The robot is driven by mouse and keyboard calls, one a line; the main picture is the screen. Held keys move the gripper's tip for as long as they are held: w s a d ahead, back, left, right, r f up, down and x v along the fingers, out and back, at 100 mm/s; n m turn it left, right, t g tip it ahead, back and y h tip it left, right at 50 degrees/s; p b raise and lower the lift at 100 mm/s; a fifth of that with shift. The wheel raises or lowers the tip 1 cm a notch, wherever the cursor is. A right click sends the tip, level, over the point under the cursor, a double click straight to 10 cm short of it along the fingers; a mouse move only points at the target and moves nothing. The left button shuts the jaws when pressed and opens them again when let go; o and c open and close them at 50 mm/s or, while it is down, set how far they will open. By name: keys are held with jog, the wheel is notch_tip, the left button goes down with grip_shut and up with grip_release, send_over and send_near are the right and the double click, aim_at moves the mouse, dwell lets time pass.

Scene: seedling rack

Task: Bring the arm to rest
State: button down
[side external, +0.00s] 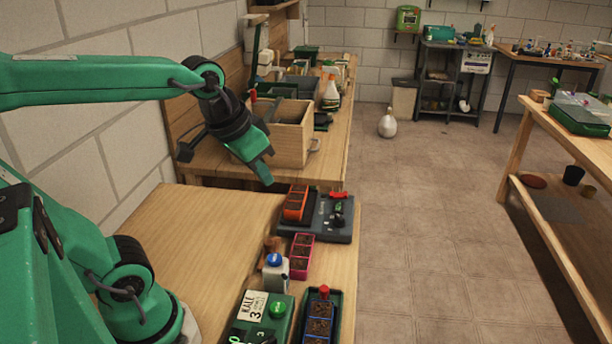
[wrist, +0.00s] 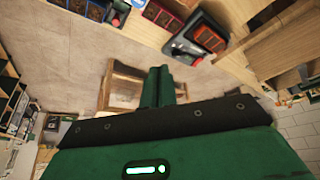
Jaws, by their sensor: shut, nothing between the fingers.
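My gripper (side external: 264,177) is green and hangs in the air above the far part of the wooden bench, angled down to the right in the side external view. Its fingers are together with nothing between them. In the wrist view the two closed fingers (wrist: 158,85) show side by side at the centre. The wooden bench top (side external: 190,225) lies below the arm. The gripper is apart from the dark tray (side external: 337,230) to its lower right.
The tray bears an orange seedling pot (side external: 296,203). A pink pot (side external: 302,257), a blue-capped bottle (side external: 275,271), a green kale box (side external: 257,318) and a blue-celled tray (side external: 319,318) stand nearer. A wooden crate (side external: 292,145) stands behind the gripper. The bench's left part is bare.

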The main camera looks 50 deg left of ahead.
jog(key=shift+t, duration=0.3)
jog(key=s, duration=0.1)
jog(key=s+f, duration=0.1)
jog(key=s+d+f, duration=0.1)
jog(key=s, duration=0.1)
jog(key=shift+s+f, duration=0.1)
